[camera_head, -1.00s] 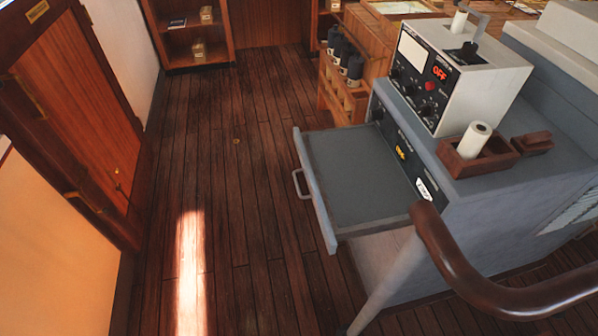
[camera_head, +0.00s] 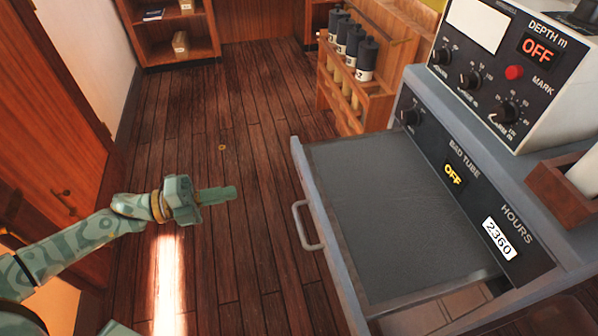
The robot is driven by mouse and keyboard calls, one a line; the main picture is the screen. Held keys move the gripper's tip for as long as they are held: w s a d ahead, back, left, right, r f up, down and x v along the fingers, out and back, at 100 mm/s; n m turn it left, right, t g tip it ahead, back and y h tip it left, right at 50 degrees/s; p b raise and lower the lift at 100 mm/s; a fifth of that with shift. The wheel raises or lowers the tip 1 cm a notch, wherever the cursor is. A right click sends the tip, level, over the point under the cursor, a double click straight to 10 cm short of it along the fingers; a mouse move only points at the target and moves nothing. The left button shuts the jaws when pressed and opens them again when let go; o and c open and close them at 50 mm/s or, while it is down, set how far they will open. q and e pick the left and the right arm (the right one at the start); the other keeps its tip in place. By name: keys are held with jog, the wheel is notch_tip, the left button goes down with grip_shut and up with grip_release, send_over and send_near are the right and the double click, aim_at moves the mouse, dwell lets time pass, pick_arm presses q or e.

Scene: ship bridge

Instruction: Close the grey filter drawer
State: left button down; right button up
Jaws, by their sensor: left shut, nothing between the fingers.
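The grey filter drawer (camera_head: 400,215) is pulled out to the left from the grey cabinet (camera_head: 535,240), under a panel marked BAD TUBE and HOURS. Its front (camera_head: 327,235) carries a light metal handle (camera_head: 306,226) on its outer side. My left gripper (camera_head: 230,192) is shut and empty. It is above the floor to the left of the drawer front, apart from the handle, with its fingers pointing right. My right gripper is not in view.
A depth instrument (camera_head: 500,70) stands on the cabinet. A wooden rack (camera_head: 345,90) with several dark bottles is behind the drawer. A wooden door (camera_head: 55,110) is at the left.

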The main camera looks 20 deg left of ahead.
pick_arm(q)
jog(key=b, duration=0.2)
send_near(302, 179)
jog(key=x, duration=0.5)
jog(key=shift+w+d+f, duration=0.1)
jog(key=shift+w, duration=0.05)
jog(key=shift+w+d, duration=0.35)
jog(key=shift+d, duration=0.2)
jog(key=shift+w+d, duration=0.1)
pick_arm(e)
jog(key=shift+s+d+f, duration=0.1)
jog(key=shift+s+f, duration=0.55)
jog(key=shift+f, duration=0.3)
pick_arm(q)
jog(key=shift+d, duration=0.1)
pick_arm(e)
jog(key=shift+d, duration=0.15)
